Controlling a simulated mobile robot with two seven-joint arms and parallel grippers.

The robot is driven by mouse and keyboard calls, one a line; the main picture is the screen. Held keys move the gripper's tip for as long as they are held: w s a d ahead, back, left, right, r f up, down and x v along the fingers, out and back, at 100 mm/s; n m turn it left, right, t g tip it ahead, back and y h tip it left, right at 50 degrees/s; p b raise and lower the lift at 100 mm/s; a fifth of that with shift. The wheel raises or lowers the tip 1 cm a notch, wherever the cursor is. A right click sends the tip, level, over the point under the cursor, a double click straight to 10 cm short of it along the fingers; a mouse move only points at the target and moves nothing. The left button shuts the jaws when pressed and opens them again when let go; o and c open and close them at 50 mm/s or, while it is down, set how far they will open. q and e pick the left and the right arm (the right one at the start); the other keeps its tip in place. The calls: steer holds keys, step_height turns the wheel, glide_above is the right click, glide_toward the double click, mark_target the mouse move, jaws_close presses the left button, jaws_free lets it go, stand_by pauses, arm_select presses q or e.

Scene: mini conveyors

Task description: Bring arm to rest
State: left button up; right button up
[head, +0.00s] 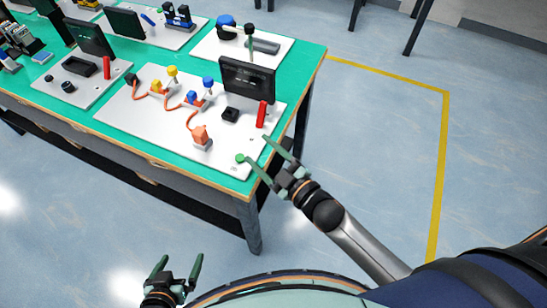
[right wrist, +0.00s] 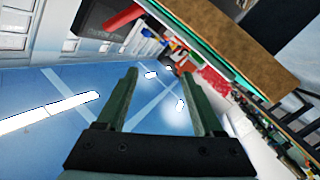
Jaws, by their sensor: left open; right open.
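My right gripper (head: 269,164) is open and empty in the head view, off the near right corner of the green-topped table (head: 176,161). Its fingers point up and left towards the table corner. In the right wrist view the same gripper (right wrist: 167,92) shows its two green fingers apart, with nothing between them and the blue floor behind. My left gripper (head: 180,268) is open and empty at the bottom of the head view, in front of the table and low in the picture.
A white board (head: 178,128) on the table carries an orange block (head: 200,137), a red cylinder (head: 261,114), a black screen (head: 247,80) and a green button (head: 240,158). More boards stand further left and back. The floor right of the table is clear, with a yellow line (head: 439,175).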

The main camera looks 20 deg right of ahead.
steer(key=shift+s+d+f+m+h, duration=0.4)
steer(key=shift+s+d+f+m, duration=0.1)
steer(key=shift+d+f, duration=0.05)
steer(key=s+d+f+m+g+h, duration=0.35)
steer(key=s+d+m+h, duration=0.2)
steer(key=d, duration=0.25)
steer(key=s+d+r+m+g+h, duration=0.1)
steer(key=s+d+m+g, duration=0.1)
steer(key=s+g, duration=0.35)
steer(key=s+d+r+m+g, duration=0.1)
steer(key=s+d+g, duration=0.15)
steer(key=s, duration=0.65)
steer(key=w+a+f+t+y, duration=0.1)
steer(key=w+a+f+t, duration=0.1)
steer(key=f, duration=0.3)
steer(key=w+a+f+t+y+p, duration=0.1)
steer(key=w+a+f+t, duration=0.1)
steer(key=f, duration=0.3)
steer(key=shift+w+a+f+t+p, duration=0.15)
steer(key=shift+a+t+p, duration=0.15)
steer(key=shift+a+t, duration=0.35)
